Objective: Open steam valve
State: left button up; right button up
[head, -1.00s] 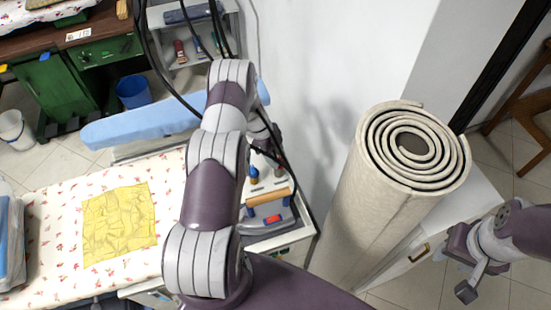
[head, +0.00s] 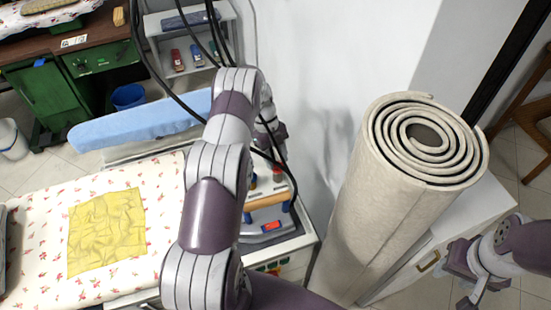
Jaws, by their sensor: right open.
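A small red-topped knob (head: 278,174) shows on the steam unit (head: 306,240), just behind a wooden handle (head: 266,206); I cannot tell for sure that it is the steam valve. My left arm rises through the middle of the view. Its gripper (head: 272,137) is mostly hidden behind the arm, above and beyond the knob, and its fingers cannot be made out. My right gripper (head: 470,290) is open and empty at the lower right, far from the unit, cut partly by the bottom edge.
A tall rolled carpet (head: 350,215) stands between my arms, by a white cabinet (head: 405,270). An ironing table (head: 30,225) with a yellow cloth (head: 107,232) lies left, below a blue padded board (head: 135,126).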

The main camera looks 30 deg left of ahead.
aim_at(279, 162)
dwell(0.3)
pick_arm(q)
jog(key=o, duration=1.1)
jog(key=shift+r, duration=0.1)
jog(key=shift+c, duration=0.2)
jog(key=shift+r, duration=0.1)
jog(key=shift+r+b, duration=0.4)
jog(key=r, duration=0.1)
jog(key=d+r+b, duration=0.1)
jog(key=r, duration=0.1)
jog(key=shift+r, duration=0.15)
jog(key=d+r+b, duration=0.3)
jog(key=d+r, duration=0.3)
jog(key=d, duration=0.4)
jog(key=shift+d+r, duration=0.35)
jog(key=shift+d, duration=0.05)
jog(key=shift+w, duration=0.1)
